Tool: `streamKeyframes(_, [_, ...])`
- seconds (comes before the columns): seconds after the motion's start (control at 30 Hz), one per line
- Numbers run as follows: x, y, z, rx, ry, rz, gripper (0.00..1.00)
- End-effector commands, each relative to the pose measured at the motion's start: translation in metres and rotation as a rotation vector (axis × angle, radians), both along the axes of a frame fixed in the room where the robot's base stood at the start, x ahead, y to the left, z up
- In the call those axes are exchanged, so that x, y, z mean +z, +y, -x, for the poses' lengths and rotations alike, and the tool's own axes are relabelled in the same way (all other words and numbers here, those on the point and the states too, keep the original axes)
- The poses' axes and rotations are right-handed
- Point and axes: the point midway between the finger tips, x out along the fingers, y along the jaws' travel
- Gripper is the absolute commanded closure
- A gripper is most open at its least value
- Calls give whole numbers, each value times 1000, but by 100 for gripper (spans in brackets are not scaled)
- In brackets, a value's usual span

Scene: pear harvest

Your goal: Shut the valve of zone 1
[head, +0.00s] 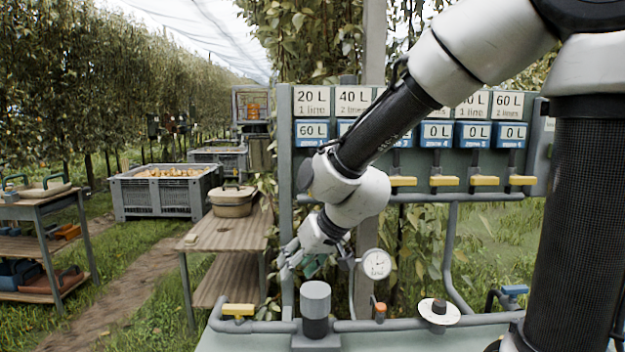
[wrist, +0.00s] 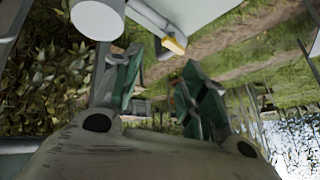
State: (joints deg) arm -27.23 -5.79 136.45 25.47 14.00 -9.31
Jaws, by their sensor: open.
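The zone panel (head: 285,150) stands behind my arm, with volume signs above blue displays. The leftmost display (head: 316,133), under the "20 L 1 line" sign, reads 60 L. No valve handle shows below it; my arm covers that part of the panel. Several yellow handles (head: 484,180) lie level under the displays further right, and the three rightmost displays read 0 L. My gripper (head: 290,260) is low, in front of and below the panel's left end. In the wrist view its dark green fingers (wrist: 160,95) are spread, with nothing between them.
A wooden table (head: 225,238) with a lidded pot stands left. Grey crates and a tool cart (head: 40,208) are further left.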

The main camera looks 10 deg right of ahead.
Motion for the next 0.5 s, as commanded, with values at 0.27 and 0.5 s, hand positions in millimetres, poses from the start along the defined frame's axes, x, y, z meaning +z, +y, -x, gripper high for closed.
streamKeyframes(0.27, [52,8,-131,-348,-601,-16,57])
streamKeyframes(0.5, [126,-59,-141,-610,-934,133,57])
